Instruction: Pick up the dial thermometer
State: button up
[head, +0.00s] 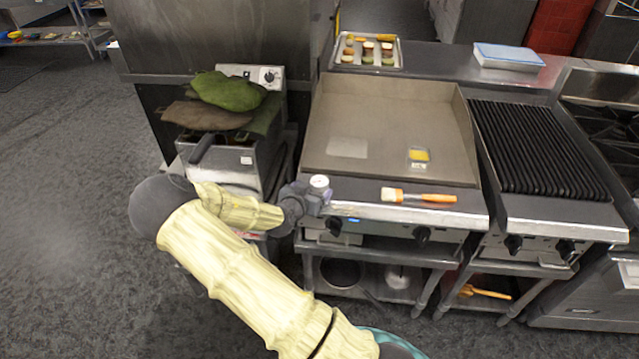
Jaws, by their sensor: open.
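A small object with a round white top (319,182), which looks like the dial thermometer, is at the front left edge of the flat griddle. My gripper (322,199) is right at it, at the end of my arm that reaches up from the bottom of the head view. The gripper is open. Its fingers are small here and partly merge with the object, so I cannot tell whether they touch it. The lower part of the object is hidden by the gripper.
A brush with an orange handle (428,197) lies on the griddle's front ledge to the right. A small clear container with yellow contents (418,157) sits on the griddle plate (385,120). A fryer with green and brown cloths (226,92) stands left; a ridged grill (540,150) stands right.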

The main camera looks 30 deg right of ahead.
aim_at(317, 185)
jog(key=p+x, duration=0.1)
jog(key=x, duration=0.4)
jog(key=shift+r, duration=0.1)
jog(key=shift+c, duration=0.2)
jog(key=c, duration=1.1)
